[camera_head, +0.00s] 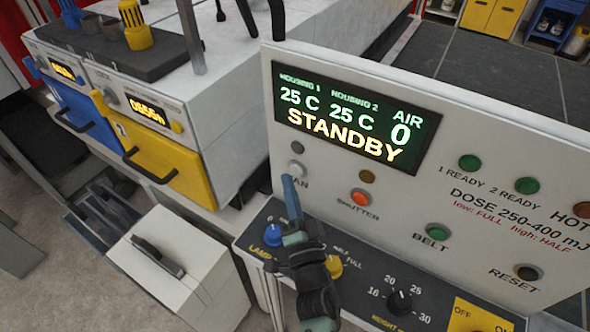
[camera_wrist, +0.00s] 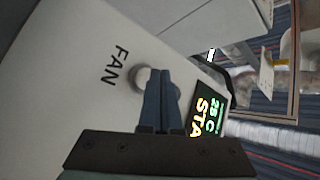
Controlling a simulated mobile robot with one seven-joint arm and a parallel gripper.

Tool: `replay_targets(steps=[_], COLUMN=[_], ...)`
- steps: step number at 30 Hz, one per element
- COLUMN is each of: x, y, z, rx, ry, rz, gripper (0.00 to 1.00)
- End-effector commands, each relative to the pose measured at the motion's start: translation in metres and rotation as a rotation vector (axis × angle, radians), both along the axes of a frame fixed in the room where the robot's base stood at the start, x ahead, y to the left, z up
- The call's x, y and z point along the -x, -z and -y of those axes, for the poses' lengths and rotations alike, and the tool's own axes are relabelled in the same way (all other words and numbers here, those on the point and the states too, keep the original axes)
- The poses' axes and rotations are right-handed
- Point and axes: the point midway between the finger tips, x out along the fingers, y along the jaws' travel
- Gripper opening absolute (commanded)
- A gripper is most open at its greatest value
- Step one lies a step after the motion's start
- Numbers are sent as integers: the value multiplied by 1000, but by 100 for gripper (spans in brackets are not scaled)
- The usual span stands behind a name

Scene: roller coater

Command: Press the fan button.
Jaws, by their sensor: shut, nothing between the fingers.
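The fan button is a pale round knob (camera_head: 296,169) on the upright white panel, above the partly covered "FAN" label. It also shows in the wrist view (camera_wrist: 141,79), beside the "FAN" lettering and partly behind my fingers. My gripper (camera_head: 289,182) is shut and empty, with its blue fingertips just below and in front of the button in the head view. In the wrist view the fingertips (camera_wrist: 160,72) overlap the button's right side. I cannot tell whether they touch it. The display (camera_head: 355,118) reads STANDBY, with AIR at 0.
An orange shutter button (camera_head: 361,197) and a green belt button (camera_head: 437,232) sit to the right on the panel. Below are a blue lamp knob (camera_head: 273,234), a yellow knob (camera_head: 331,266) and a black dial (camera_head: 399,302). Yellow (camera_head: 160,150) and blue drawers stand left.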

Motion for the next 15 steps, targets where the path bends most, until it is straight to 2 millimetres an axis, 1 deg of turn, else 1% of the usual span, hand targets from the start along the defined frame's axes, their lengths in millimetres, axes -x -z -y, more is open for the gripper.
replay_targets(steps=[8, 15], x=[-1, -7], y=[0, -1], z=[0, 5], rx=[0, 1], ry=[0, 2], rz=[0, 0], gripper=[0, 0])
